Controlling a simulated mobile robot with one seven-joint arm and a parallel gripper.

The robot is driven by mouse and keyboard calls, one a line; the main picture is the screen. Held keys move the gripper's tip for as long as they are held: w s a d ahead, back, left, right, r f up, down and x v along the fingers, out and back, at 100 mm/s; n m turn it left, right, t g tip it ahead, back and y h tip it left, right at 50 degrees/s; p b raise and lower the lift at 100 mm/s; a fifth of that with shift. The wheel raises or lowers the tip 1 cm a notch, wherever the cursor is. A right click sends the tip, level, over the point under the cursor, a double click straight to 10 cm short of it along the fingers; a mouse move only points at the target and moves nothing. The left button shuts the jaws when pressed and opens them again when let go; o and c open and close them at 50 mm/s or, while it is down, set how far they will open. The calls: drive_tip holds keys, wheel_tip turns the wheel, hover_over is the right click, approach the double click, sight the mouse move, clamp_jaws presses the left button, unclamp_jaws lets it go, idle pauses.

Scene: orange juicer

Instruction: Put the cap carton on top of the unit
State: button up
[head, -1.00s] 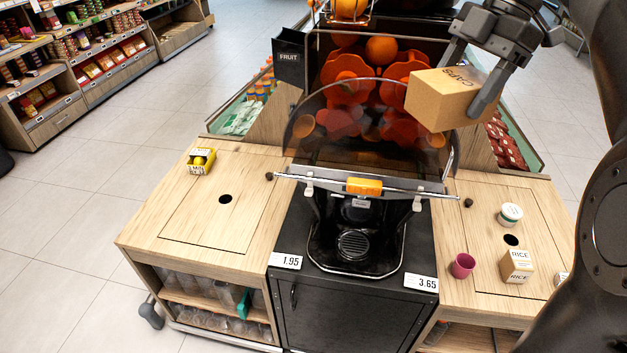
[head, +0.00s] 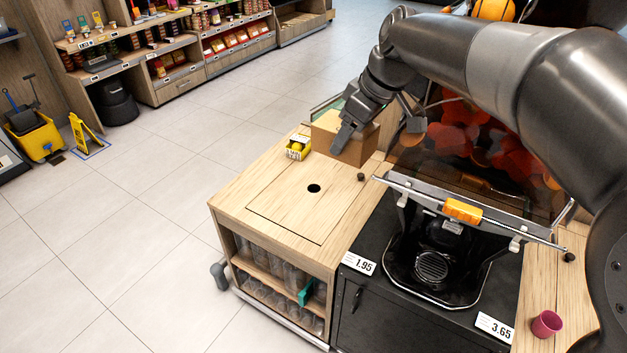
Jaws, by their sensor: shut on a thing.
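The cap carton (head: 355,143) is a brown cardboard box. My gripper (head: 366,119) is shut on it, with a finger over its near side. The carton is at the back of the left wooden counter (head: 270,215), beside a small yellow box; I cannot tell whether it touches the top. The unit is the juicer stand, with a black middle (head: 415,300) and wooden counters on both sides.
The small yellow box (head: 298,147) stands just left of the carton. A round hole (head: 314,188) is in the left counter, whose front is clear. A tilted clear cover with a metal bar (head: 470,212) spans the middle. A magenta cup (head: 547,323) stands on the right counter.

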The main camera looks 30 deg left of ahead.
drive_tip(key=s+a+f+m+t+h, duration=0.1)
drive_tip(key=s+a+f+m, duration=0.25)
drive_tip(key=a+f, duration=0.55)
drive_tip(key=s+a+f+m+t, duration=0.2)
drive_tip(key=a+f+m, duration=0.25)
drive_tip(key=f, duration=0.85)
drive_tip(key=s+a+f+m+t+h, duration=0.1)
drive_tip(key=s+a+f+m, duration=0.2)
drive_tip(key=a+f, duration=0.6)
drive_tip(key=w+d+f+n+g, duration=0.1)
drive_tip(key=w+d, duration=0.5)
drive_tip(key=w, duration=0.3)
drive_tip(key=w+d+f+n, duration=0.1)
drive_tip(key=w+d+f, duration=0.1)
drive_tip(key=w+d, duration=0.55)
drive_tip(key=shift+y, duration=0.3)
drive_tip(key=x, duration=0.6)
drive_tip(key=d+x, duration=0.1)
drive_tip(key=x, duration=0.2)
drive_tip(key=shift+s+f, duration=0.25)
drive_tip(key=shift+f, duration=0.1)
drive_tip(key=shift+f, duration=0.1)
drive_tip(key=o, duration=1)
drive_tip(key=shift+o, duration=0.2)
